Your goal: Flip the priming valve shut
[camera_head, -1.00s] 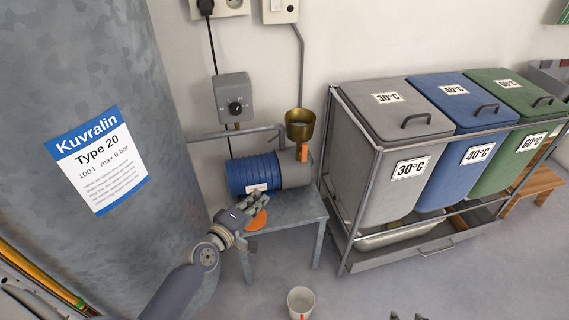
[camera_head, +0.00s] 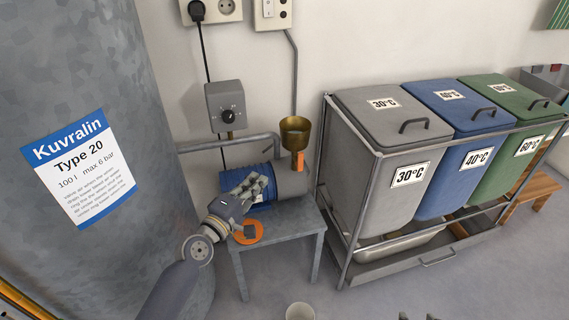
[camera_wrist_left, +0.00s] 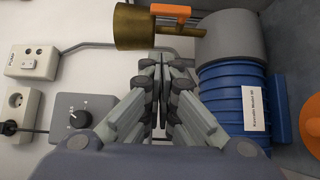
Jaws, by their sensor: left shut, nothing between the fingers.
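The priming valve's orange lever (camera_head: 300,161) stands upright just below the brass funnel (camera_head: 295,132), at the right end of the blue and grey pump (camera_head: 233,185). In the left wrist view the orange lever (camera_wrist_left: 171,12) lies beside the funnel (camera_wrist_left: 133,27) at the top. My left gripper (camera_head: 264,180) is in front of the pump, left of and below the lever. Its fingers (camera_wrist_left: 163,65) are shut and empty, pointing towards the funnel and valve but apart from them. The gripper hides part of the pump in the head view. Dark tips, probably my right gripper (camera_head: 416,317), barely show at the bottom edge.
The pump stands on a small grey table (camera_head: 290,224), with an orange disc (camera_head: 248,233) near its front. A grey dial box (camera_head: 226,106) and pipe are behind. A large tank (camera_head: 60,70) is left, and laundry bins (camera_head: 385,190) are right. A white cup (camera_head: 299,311) is on the floor.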

